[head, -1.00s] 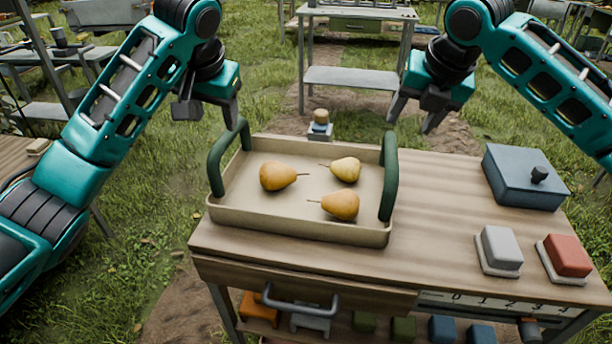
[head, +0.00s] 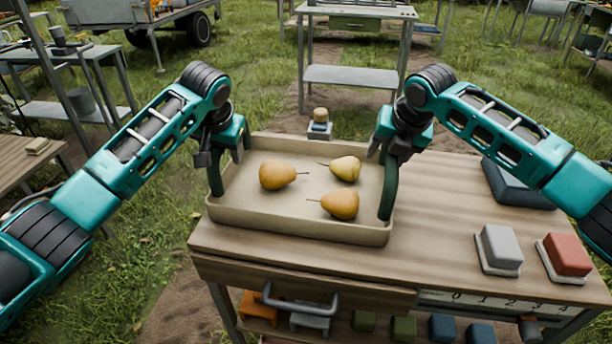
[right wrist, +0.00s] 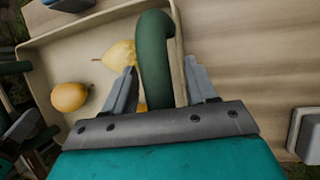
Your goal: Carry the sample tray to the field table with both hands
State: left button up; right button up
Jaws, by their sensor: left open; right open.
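The beige sample tray (head: 290,226) sits on the wooden table with three yellow-orange pears in it: one at left (head: 277,175), one at upper right (head: 346,169) and one at lower right (head: 341,204). It has a dark green handle on each side, left (head: 216,177) and right (head: 389,190). My left gripper (head: 220,157) is open at the top of the left handle, which it partly hides. My right gripper (head: 391,152) is open at the right handle. In the right wrist view its fingers (right wrist: 165,88) stand on both sides of the green handle (right wrist: 153,60), apart from it.
On the wooden table (head: 440,220) stand a blue-grey box (head: 512,187), a white block (head: 500,248) and a red block (head: 567,256) at right. A small jar-like object (head: 320,124) is behind the tray. A grey metal table (head: 352,76) stands further back across grass.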

pick_arm(q)
jog(key=shift+c, duration=0.4)
pick_arm(e)
jog(key=shift+c, duration=0.4)
pick_arm(q)
grip_shut()
pick_arm(e)
grip_shut()
